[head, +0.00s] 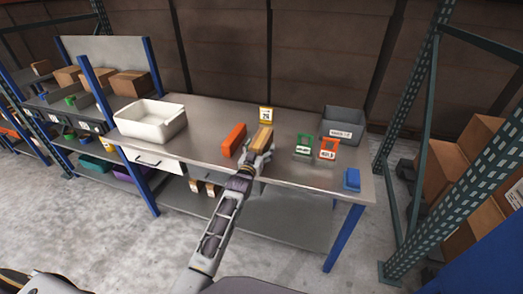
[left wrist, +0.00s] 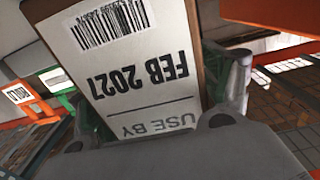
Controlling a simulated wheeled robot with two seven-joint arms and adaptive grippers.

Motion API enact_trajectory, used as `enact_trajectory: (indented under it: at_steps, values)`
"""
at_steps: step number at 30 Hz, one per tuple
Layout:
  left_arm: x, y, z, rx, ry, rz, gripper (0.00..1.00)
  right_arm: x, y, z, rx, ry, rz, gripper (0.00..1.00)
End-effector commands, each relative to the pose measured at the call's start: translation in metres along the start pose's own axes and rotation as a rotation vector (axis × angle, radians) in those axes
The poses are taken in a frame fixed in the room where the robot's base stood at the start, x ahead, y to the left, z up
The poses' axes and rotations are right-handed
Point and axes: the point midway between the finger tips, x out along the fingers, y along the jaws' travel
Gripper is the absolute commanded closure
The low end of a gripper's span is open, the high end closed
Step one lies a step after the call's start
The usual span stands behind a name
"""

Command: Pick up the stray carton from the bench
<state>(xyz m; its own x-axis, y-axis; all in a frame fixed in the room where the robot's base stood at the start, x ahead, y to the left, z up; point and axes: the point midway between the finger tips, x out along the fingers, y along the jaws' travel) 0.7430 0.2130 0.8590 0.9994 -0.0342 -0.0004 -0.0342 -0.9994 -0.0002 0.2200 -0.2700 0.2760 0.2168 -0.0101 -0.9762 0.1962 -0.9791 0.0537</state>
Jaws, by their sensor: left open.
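A tan carton (head: 262,137) stands on the grey bench (head: 205,118), right in front of my left gripper (head: 257,156). In the left wrist view the carton (left wrist: 130,98) is close, its white label reading "USE BY FEB 2027" with a barcode. The fingers stand at either side of it, open. Whether either finger touches it I cannot tell. My right gripper is not in view.
An orange block (head: 234,140) is close on the carton's left, and a yellow sign (head: 266,114) stands behind it. Green (head: 304,145) and orange (head: 328,149) stands, a grey bin (head: 342,122) and a blue block (head: 352,179) are to the right. A white tub (head: 150,122) is left.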

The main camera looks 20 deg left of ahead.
Motion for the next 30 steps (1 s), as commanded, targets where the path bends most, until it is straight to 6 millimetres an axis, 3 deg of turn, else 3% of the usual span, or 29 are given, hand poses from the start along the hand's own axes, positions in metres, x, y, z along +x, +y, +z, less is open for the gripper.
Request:
enact_trajectory:
  at_steps: [13,26,30]
  values:
    - [0.0002,0.0001,0.0000,0.000,0.000,0.000,0.21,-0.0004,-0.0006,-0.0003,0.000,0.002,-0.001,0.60]
    - [0.0002,0.0001,0.0000,0.000,0.000,0.000,0.75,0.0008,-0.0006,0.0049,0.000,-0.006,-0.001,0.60]
    - [0.0005,0.0002,-0.0019,0.000,0.004,0.000,0.76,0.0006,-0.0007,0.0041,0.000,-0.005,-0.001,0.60]
